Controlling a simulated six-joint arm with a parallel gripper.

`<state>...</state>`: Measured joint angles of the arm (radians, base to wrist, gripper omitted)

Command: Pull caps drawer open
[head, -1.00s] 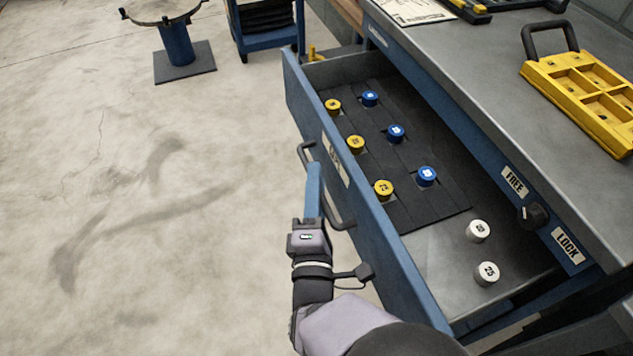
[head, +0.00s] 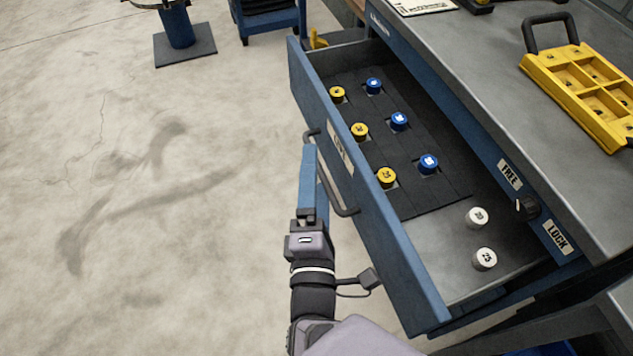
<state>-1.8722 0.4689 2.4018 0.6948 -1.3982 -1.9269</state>
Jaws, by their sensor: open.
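The caps drawer (head: 372,220) stands pulled well out from under the grey bench, with a blue front and a label (head: 341,149) partly readable. Its dark bar handle (head: 329,178) is on the outer face. My gripper (head: 309,152) is open, with blue fingers, just outside the drawer front and overlapping the handle's left side in the picture. Nothing shows between the fingers; whether they touch the handle I cannot tell. Inside, yellow caps (head: 360,131) and blue caps (head: 399,121) sit in a dark insert (head: 433,200). Two white caps (head: 484,259) stand on the bare metal floor of the drawer.
The bench top (head: 510,95) carries a yellow compartment tray (head: 580,85) with a black handle. A black knob (head: 527,208) sits between FREE and LOCK labels on the bench edge. A blue cart (head: 268,22) and a round stand (head: 178,28) are at the back. The floor left is clear.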

